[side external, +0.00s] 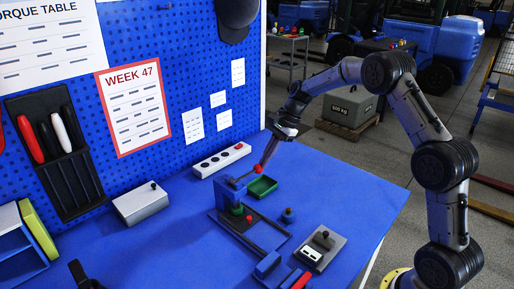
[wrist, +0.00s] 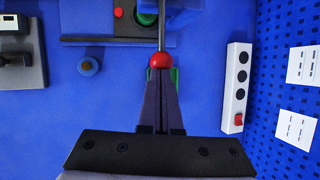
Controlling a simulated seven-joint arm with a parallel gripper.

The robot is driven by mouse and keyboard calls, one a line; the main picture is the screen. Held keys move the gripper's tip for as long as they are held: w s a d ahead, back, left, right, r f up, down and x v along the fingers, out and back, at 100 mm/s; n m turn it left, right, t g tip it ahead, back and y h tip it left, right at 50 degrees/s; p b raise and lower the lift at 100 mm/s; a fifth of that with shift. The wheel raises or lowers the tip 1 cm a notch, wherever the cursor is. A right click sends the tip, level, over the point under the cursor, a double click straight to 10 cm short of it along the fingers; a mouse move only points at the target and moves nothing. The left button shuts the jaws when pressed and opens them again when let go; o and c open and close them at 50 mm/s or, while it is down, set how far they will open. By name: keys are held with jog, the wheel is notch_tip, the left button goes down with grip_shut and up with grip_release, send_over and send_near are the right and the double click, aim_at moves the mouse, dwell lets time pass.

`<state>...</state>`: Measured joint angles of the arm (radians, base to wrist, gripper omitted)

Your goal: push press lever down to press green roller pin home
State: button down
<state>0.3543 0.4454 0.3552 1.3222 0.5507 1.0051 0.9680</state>
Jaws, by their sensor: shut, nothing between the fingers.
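The press (side external: 231,191) is a blue frame on a dark base on the blue bench. Its lever, a grey rod (wrist: 161,30), ends in a red ball knob (side external: 257,169). The knob also shows in the wrist view (wrist: 160,60). The lever looks raised, close to level. The green roller pin (side external: 236,210) stands upright under the press head; its top shows in the wrist view (wrist: 147,18). My gripper (side external: 265,162) is shut and empty, pointing down, with its fingertips (wrist: 161,72) right at the knob. I cannot tell whether they touch it.
A white power strip (side external: 221,160) runs along the pegboard. A small round dark-blue knob piece (side external: 288,215) and a grey fixture (side external: 322,248) stand to the right. Open bench lies to the left of the press.

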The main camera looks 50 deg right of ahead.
jog(key=v, duration=1.4)
jog(key=shift+d+f, duration=0.2)
jog(key=shift+d, duration=0.15)
jog(key=shift+w, duration=0.15)
